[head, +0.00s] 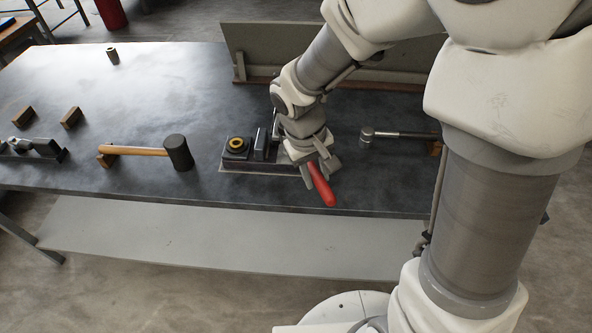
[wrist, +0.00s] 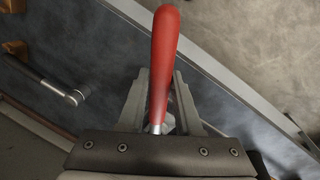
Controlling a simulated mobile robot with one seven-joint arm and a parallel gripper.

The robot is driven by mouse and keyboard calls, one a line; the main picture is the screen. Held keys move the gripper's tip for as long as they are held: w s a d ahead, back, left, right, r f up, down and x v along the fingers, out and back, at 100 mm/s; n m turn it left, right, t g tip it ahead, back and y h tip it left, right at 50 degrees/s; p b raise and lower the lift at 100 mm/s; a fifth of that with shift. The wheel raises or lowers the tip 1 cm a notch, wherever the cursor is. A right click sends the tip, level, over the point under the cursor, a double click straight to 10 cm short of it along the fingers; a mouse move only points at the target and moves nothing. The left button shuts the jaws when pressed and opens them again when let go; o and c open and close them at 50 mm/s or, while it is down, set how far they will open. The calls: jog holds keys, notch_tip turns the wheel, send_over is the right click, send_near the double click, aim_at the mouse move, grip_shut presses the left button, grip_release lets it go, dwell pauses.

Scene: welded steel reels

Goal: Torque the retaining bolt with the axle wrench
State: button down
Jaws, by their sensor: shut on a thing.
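My gripper (head: 318,170) is shut on a red handle (head: 323,188) at the right end of a dark fixture, near the bench's front edge. In the wrist view the handle (wrist: 165,45) lies between the fingers (wrist: 160,82), its metal shank running back under the gripper. What the shank joins is hidden. A tool with a round metal head and dark grip, which looks like the axle wrench (head: 395,134), lies apart to the right; it also shows in the wrist view (wrist: 48,83). The fixture (head: 258,168) carries a brass-coloured ring (head: 237,144). I cannot make out the retaining bolt.
A mallet (head: 150,151) rests on a wooden block to the left on the dark bench (head: 120,85). Wooden blocks (head: 70,117) and another metal tool (head: 40,147) lie farther left. An upright panel (head: 255,50) stands along the back.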

jog(key=w+d+n+t+y+p, duration=0.1)
jog(key=w+d+n+p, duration=0.8)
jog(key=n, duration=0.1)
jog(key=shift+w+d+f, duration=0.35)
jog(key=shift+w+f, duration=0.05)
dwell(0.5)
jog(key=shift+f, duration=0.5)
dwell(0.5)
jog(key=shift+f, duration=0.2)
dwell(0.3)
